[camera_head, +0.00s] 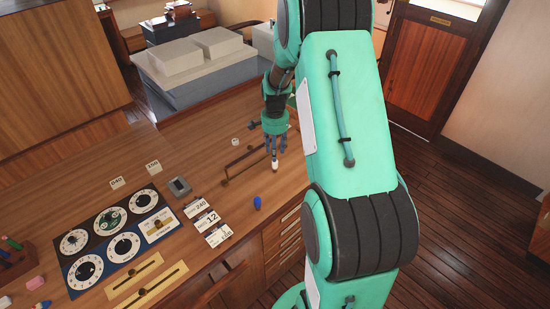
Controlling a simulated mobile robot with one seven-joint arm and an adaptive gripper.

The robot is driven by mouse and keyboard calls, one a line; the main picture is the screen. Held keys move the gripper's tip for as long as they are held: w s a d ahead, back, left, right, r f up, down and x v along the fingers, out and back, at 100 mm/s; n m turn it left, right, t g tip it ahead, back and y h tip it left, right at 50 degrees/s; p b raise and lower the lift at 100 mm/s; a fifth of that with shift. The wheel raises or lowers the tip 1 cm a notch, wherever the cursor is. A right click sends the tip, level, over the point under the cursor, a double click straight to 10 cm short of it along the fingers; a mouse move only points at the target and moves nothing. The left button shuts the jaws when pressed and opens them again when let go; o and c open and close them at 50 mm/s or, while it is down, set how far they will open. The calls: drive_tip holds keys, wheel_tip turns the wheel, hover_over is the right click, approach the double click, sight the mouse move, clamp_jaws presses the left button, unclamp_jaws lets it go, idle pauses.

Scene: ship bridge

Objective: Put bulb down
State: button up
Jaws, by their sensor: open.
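My gripper (275,150) is above the right part of the wooden desk, its fingers pointing down and open. A small white, bulb-like object (274,165) is at the fingertips, just below or between them. I cannot tell whether it touches the fingers or stands on the desk. Its upper part is hidden by the fingers. A small blue, rounded object (257,202) sits on the desk near the front edge, nearer the camera than my gripper and apart from it.
A dark rail-like bar (243,164) lies left of my gripper. A dial panel (117,236), number cards (208,219) and a small grey box (180,187) occupy the left desk. Brass sliders (147,286) lie in front. Bare wood separates the cards and the bar.

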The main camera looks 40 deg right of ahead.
drive_tip(key=shift+r, duration=2.4)
drive_tip(key=s+a+r+n+t, duration=0.1)
drive_tip(key=s+a+r+n, duration=0.2)
drive_tip(key=a+r, duration=0.7)
drive_tip(key=s+a+r+n+t, duration=0.1)
drive_tip(key=s+a+r+n, duration=0.25)
drive_tip(key=a+r, duration=0.65)
drive_tip(key=s+a+r+n+t, duration=0.1)
drive_tip(key=s+a+r+n, duration=0.2)
drive_tip(key=s+a, duration=0.4)
drive_tip(key=s+a+r+n+t, duration=0.2)
drive_tip(key=s+a+n, duration=0.4)
drive_tip(key=s, duration=0.6)
drive_tip(key=shift+a+r+t, duration=0.3)
drive_tip(key=shift+a+r, duration=0.6)
drive_tip(key=shift+a, duration=0.35)
